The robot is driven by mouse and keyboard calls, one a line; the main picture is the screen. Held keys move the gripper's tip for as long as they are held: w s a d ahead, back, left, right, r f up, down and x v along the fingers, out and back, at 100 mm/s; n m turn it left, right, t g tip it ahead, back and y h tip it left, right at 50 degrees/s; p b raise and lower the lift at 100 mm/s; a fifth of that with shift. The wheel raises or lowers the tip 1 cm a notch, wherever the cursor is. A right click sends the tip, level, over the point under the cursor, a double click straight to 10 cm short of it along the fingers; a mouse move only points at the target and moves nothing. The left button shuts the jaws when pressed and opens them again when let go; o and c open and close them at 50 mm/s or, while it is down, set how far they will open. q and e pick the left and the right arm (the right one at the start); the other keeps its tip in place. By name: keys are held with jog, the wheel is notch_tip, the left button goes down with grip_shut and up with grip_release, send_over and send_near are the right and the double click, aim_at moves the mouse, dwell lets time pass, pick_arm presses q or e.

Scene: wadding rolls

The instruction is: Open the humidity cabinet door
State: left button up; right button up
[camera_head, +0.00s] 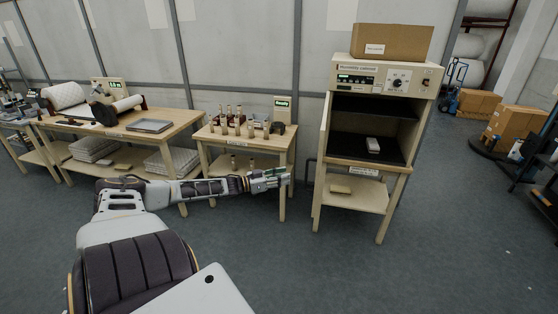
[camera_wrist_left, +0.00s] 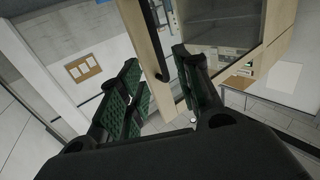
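The humidity cabinet (camera_head: 388,79) stands on a wooden stand right of centre in the head view. Its front is open, showing a dark interior with a small white object (camera_head: 373,145) inside. The door (camera_head: 324,132) is swung out at the cabinet's left side and seen nearly edge-on. In the left wrist view the pale door (camera_wrist_left: 143,38) carries a dark bar handle (camera_wrist_left: 154,42). My left gripper (camera_head: 287,179) is left of and below the door. Its green-padded fingers (camera_wrist_left: 156,60) are apart, with the handle and door edge showing beyond them; contact cannot be told. My right gripper is out of view.
A cardboard box (camera_head: 391,42) sits on the cabinet. A small table (camera_head: 246,141) with bottles stands behind my left gripper, and a longer workbench (camera_head: 120,131) is further left. Cartons (camera_head: 508,124) stand at right. The floor before the cabinet is clear.

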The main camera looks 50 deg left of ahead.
pick_arm(q)
jog(key=shift+s+a, duration=0.15)
jog(key=shift+s, duration=0.25)
jog(key=shift+s+a, duration=0.1)
jog(key=shift+s, duration=0.05)
dwell(0.4)
